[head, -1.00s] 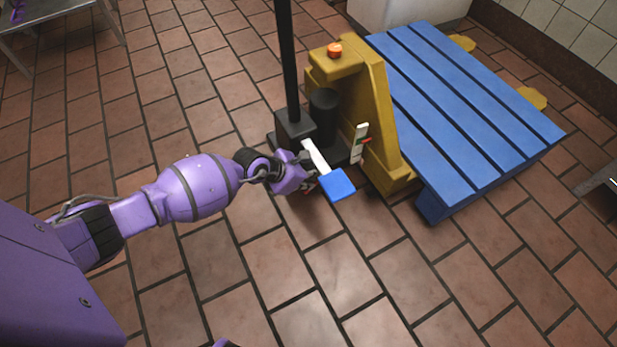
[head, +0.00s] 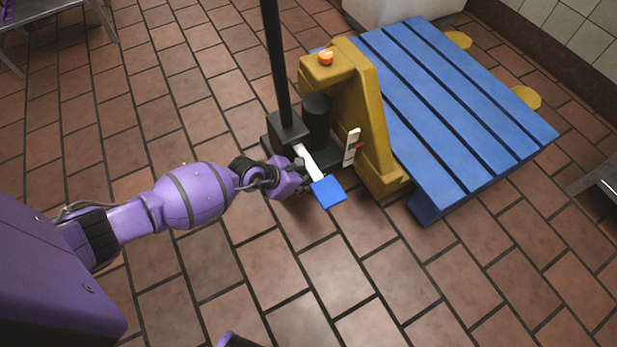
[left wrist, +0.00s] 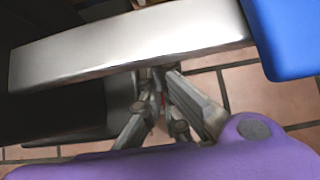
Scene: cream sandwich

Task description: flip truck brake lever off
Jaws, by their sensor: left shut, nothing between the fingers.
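The pallet truck (head: 372,110) is yellow, with a black base and a tall black handle pole. A white lever bar (head: 311,162) slopes out of its black base and ends in a flat blue pedal (head: 328,192). The bar (left wrist: 130,45) and the pedal (left wrist: 285,38) also show large in the left wrist view. My left gripper (head: 302,176) is beside the bar, on its left, just short of the pedal. In the left wrist view my left gripper (left wrist: 158,78) is shut and empty, with its fingertips at the bar's edge; I cannot tell whether they touch. My right gripper is out of view.
A small white plate with a red tab (head: 352,147) stands on the truck's side. A blue slatted pallet (head: 455,100) lies on the truck's forks at the right. The tiled floor (head: 400,270) is clear in front. A metal table (head: 55,15) stands at the top left.

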